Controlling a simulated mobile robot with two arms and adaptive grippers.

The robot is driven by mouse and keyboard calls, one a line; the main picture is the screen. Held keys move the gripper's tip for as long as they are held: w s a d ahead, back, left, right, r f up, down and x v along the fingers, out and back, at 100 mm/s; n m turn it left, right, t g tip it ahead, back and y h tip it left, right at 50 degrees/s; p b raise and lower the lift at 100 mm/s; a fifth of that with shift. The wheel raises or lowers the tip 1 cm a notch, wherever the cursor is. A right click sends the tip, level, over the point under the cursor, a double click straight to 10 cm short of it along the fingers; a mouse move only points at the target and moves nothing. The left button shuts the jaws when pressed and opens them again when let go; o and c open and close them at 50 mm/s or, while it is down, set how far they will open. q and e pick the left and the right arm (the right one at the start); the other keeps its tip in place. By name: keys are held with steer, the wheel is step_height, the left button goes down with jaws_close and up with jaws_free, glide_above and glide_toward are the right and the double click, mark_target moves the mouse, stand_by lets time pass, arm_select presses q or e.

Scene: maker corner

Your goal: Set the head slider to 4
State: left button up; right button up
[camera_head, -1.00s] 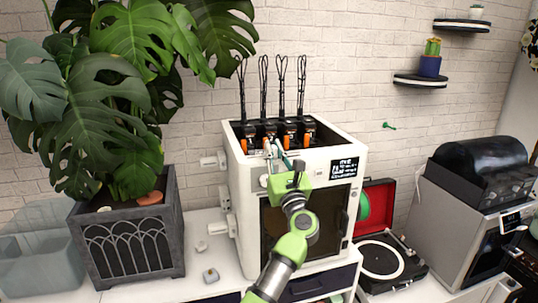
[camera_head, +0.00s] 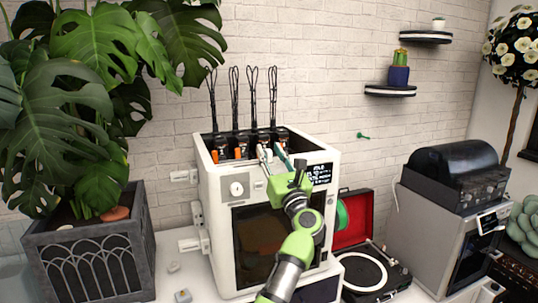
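The white boxy machine (camera_head: 221,215) stands on the white counter in the middle. Its open top holds a row of black heads (camera_head: 221,146) with orange parts (camera_head: 238,153). A black display with small text (camera_head: 321,173) is at its upper right front, and a round knob (camera_head: 237,189) is at its upper left front. I cannot make out a labelled slider or its setting. My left gripper (camera_head: 273,153) reaches up over the machine's front top edge, among the heads at the right half. Its two fingers stand apart and hide part of the heads. My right gripper is out of view.
Black looped cables (camera_head: 234,95) rise from the heads. A potted plant (camera_head: 90,250) stands at the left, with small items (camera_head: 182,296) on the counter beside it. A red-lidded record player (camera_head: 352,220) and a grey appliance (camera_head: 425,235) stand at the right.

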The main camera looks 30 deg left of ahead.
arm_select(q)
steer(key=v, duration=1.2)
steer(key=shift+w+d, duration=0.1)
